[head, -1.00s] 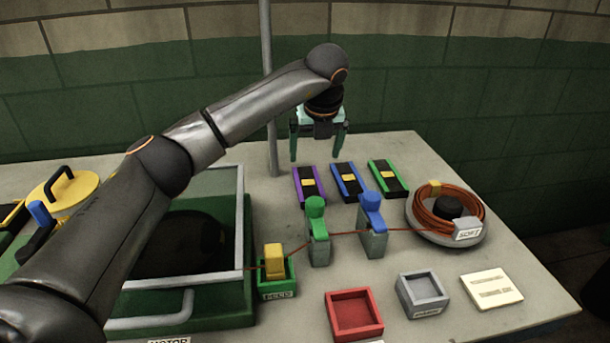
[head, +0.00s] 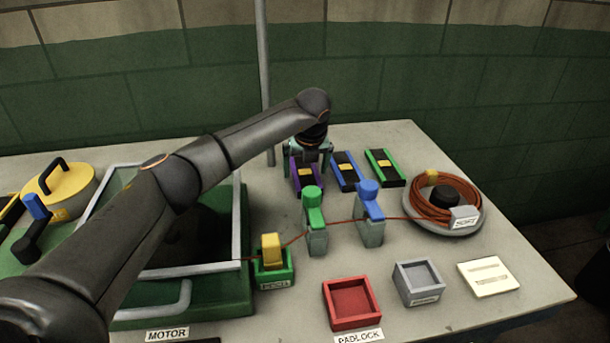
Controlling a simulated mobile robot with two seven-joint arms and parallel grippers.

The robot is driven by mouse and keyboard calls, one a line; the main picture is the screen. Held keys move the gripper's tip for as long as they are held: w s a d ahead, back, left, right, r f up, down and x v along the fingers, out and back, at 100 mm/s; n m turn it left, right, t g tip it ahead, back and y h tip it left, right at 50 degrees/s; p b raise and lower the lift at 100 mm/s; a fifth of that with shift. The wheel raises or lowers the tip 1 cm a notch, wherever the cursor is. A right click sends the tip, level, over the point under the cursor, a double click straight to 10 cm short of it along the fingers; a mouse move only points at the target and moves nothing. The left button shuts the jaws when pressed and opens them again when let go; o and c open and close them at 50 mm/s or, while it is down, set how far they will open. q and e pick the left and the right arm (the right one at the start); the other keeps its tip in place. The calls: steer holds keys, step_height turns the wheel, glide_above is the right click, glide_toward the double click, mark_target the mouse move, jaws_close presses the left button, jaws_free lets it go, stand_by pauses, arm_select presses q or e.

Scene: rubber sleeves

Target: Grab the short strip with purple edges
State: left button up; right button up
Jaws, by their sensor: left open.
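The strip with purple edges (head: 306,181) lies on the table, dark in the middle with a yellow patch. It is the leftmost of three similar strips. My left gripper (head: 307,170) is open, pointing down, low over the far part of this strip, with a finger to each side. The wrist and fingers hide the strip's far end. I cannot tell if the fingers touch it. My right gripper is not in view.
A blue-edged strip (head: 346,173) and a green-edged strip (head: 384,168) lie to the right. A green clamp (head: 313,215) and a blue clamp (head: 369,205) stand in front, with an orange cord running to a coil (head: 440,204). A grey pole (head: 263,80) rises behind.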

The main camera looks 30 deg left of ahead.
arm_select(q)
steer(key=shift+f, duration=0.25)
steer(key=shift+c, duration=0.4)
steer(key=c, duration=1.2)
steer(key=shift+w+r, duration=0.1)
steer(key=shift+c, duration=0.2)
